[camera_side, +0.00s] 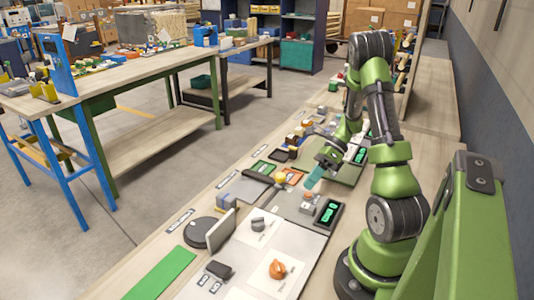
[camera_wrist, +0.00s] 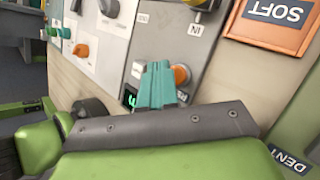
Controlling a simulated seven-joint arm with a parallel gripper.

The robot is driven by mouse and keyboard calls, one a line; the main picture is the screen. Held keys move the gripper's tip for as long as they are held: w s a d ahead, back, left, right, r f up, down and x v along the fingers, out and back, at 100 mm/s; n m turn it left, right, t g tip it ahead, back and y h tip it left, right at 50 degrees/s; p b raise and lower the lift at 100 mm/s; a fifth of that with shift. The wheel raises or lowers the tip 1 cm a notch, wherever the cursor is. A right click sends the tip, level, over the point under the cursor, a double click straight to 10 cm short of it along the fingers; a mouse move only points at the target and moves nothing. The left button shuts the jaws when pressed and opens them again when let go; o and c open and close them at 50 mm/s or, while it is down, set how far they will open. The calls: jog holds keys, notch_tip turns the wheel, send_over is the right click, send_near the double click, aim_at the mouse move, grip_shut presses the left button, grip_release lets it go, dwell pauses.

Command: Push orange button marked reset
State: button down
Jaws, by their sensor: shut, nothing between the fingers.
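An orange button (camera_wrist: 181,74) sits on a light grey panel (camera_wrist: 172,38) in the wrist view, just right of my fingertips. A dark label (camera_wrist: 183,97) below it shows only a first letter like R; the rest is hidden. In the side view a small orange-topped button (camera_side: 308,195) stands on the grey plate below my gripper (camera_side: 315,176). My gripper's teal fingers (camera_wrist: 155,75) are shut together and empty, pointing down at the panel. They appear beside the button in the wrist view; I cannot tell whether they touch it.
A green-lit display (camera_side: 328,212) stands near the button. An orange rotary knob (camera_side: 277,268) and a grey knob (camera_side: 258,224) sit on the nearer panel. An orange tray marked SOFT (camera_wrist: 272,22) lies on the wooden bench. A black disc (camera_side: 200,232) and green mat (camera_side: 158,275) lie further forward.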

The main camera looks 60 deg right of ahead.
jog(key=shift+r, duration=2.5)
jog(key=shift+s+f+n+g+h, duration=0.3)
jog(key=shift+s+f+n, duration=0.25)
jog(key=shift+n, duration=0.35)
jog(key=a+r+n+t+h, duration=0.2)
jog(key=a+r+n, duration=0.6)
jog(key=a+n, duration=0.4)
jog(key=w+a+r+n+t+h, duration=0.1)
jog(key=a+r+n+t+h, duration=0.1)
jog(key=a+r+n, duration=0.6)
jog(key=a+n+h, duration=0.1)
jog(key=a+n, duration=0.2)
jog(key=n, duration=0.3)
jog(key=shift+a+r+h, duration=0.3)
jog(key=shift+a+h, duration=0.1)
